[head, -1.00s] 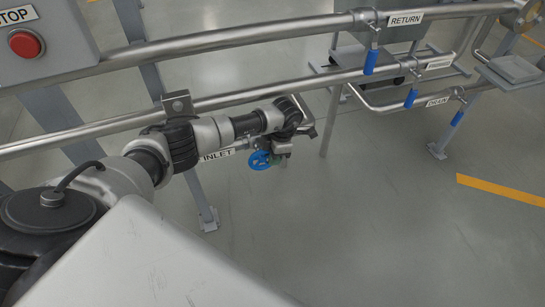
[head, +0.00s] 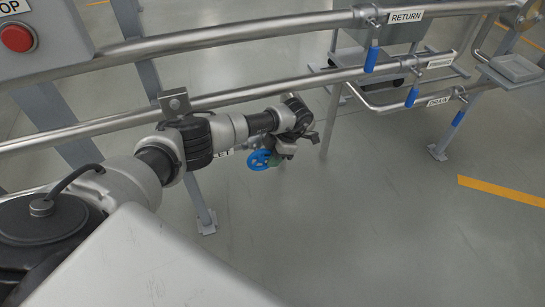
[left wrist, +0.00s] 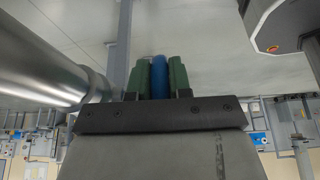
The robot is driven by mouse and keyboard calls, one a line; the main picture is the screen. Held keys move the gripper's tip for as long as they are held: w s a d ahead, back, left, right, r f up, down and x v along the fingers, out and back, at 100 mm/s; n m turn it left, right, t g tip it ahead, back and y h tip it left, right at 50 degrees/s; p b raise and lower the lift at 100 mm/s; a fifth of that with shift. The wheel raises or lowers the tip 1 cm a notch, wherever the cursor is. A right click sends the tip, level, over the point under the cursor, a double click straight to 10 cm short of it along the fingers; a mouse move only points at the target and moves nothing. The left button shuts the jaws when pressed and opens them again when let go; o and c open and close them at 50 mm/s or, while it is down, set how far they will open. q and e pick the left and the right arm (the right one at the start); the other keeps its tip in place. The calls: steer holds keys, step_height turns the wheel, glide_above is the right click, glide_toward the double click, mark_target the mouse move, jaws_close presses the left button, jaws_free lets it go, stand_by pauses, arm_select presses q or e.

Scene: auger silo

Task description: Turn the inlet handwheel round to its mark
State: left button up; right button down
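The blue inlet handwheel (head: 258,161) is below the lower pipe in the head view, under my left forearm. My left gripper (head: 274,158) is at the wheel's right side. In the left wrist view, the green fingers (left wrist: 159,78) stand on either side of a blue piece of the handwheel (left wrist: 159,72), with little or no gap, so they look shut on its rim. The INLET label (head: 224,153) is mostly hidden by my arm. I cannot make out the mark. My right gripper is not in view.
Steel pipes (head: 240,32) run across above my arm. Blue-handled valves labelled RETURN (head: 405,16) and DRAIN (head: 438,100) are at the right. A red stop button (head: 16,38) is at upper left.

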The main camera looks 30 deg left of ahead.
arm_select(q)
steer(key=o, duration=0.4)
steer(key=shift+f, duration=0.1)
steer(key=shift+o, duration=0.2)
steer(key=shift+w+r, duration=0.1)
steer(key=shift+r, duration=0.2)
steer(key=p+v, duration=0.1)
steer(key=v, duration=0.9)
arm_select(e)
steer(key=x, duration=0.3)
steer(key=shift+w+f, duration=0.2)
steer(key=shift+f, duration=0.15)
arm_select(q)
steer(key=shift+d+r, duration=0.1)
